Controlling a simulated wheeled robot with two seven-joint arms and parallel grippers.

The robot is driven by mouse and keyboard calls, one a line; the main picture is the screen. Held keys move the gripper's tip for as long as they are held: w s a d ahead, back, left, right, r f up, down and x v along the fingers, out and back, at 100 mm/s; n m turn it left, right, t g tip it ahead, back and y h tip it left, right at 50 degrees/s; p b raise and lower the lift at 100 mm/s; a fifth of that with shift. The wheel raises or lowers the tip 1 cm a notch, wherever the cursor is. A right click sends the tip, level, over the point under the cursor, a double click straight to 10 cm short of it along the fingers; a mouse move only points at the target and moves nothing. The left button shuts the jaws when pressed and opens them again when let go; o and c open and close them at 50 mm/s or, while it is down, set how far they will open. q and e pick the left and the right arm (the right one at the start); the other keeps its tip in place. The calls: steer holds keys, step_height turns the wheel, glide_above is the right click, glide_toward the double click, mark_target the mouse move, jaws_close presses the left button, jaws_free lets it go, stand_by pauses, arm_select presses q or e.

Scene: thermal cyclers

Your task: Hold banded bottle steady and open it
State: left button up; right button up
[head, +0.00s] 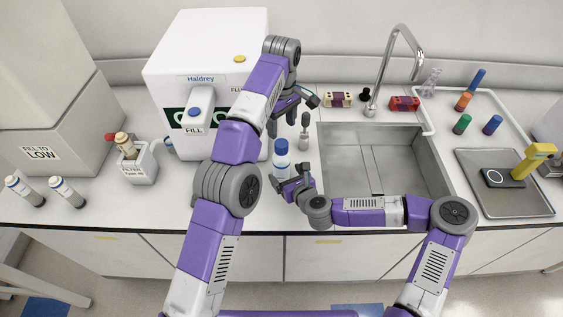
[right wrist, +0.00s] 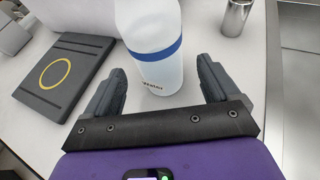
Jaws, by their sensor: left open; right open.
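The banded bottle (head: 281,162) stands upright on the bench, white with a blue cap, left of the sink. In the right wrist view the white bottle (right wrist: 157,70) with its blue band stands between the two open fingers of my right gripper (right wrist: 158,88). There is a gap on each side, and its top is cut off by the frame. In the head view my right gripper (head: 288,178) is low at the near side of the bottle. My left gripper (head: 302,106) is open and empty, higher up and beyond the bottle, in front of the white machine's right side.
A small metal cylinder (right wrist: 236,18) stands just beyond the bottle. A dark pad with a yellow ring (right wrist: 66,76) lies to the left in the right wrist view. The sink (head: 345,165) is on the right, the white Haldrey machine (head: 205,55) behind.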

mark_target(281, 168)
arm_select(q)
steer(key=shift+w, duration=0.1)
arm_select(e)
steer(key=shift+x, duration=2.4)
